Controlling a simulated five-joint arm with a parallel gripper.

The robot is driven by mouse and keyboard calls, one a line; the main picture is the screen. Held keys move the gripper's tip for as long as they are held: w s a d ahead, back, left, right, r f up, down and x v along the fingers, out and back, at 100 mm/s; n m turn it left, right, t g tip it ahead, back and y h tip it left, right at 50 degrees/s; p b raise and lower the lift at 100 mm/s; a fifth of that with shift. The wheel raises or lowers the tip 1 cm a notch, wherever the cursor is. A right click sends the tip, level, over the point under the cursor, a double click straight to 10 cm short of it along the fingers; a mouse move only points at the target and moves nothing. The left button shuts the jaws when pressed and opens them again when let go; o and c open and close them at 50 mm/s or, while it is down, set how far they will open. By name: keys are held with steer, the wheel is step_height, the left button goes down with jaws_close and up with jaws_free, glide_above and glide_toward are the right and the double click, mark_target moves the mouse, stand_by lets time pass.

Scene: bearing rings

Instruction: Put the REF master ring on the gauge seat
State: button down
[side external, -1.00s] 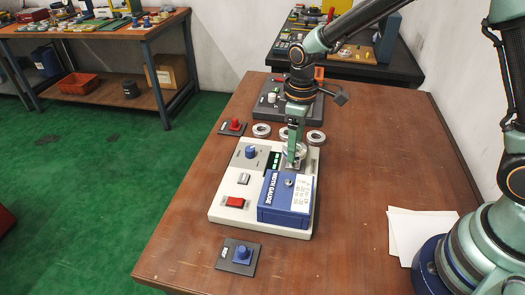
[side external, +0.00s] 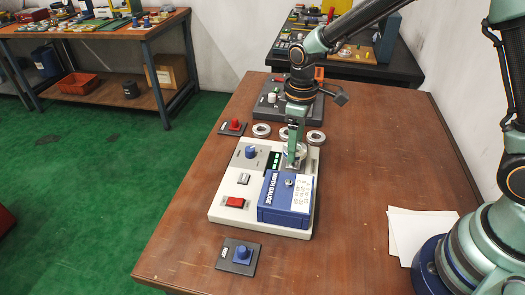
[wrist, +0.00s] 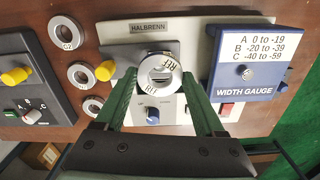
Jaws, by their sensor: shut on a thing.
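The REF master ring (wrist: 160,74) is a silver ring with "REF" lettering on its face in the wrist view. My gripper (wrist: 160,80) has its two green fingers shut on the ring's sides. In the side view, my gripper (side external: 292,152) points down at the far end of the gauge, beside the blue WIDTH GAUGE block (side external: 283,205). The ring (side external: 299,149) shows partly behind the fingers there. The gauge has a cream base (side external: 222,209). The seat is hidden under the ring and fingers, and I cannot tell whether the ring touches it.
Loose rings lie beyond the gauge, one left (side external: 261,130) and one right (side external: 315,137) of my gripper. A dark box (side external: 268,112) stands behind them. Small knob plates sit at left (side external: 234,126) and front (side external: 239,257). White paper (side external: 418,232) lies right; the table between is clear.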

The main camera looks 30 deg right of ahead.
steer(key=shift+f, duration=0.2)
steer(key=shift+f, duration=0.35)
steer(key=shift+f, duration=1.15)
stand_by(1.1)
jaws_free()
steer(key=shift+r, duration=3.75)
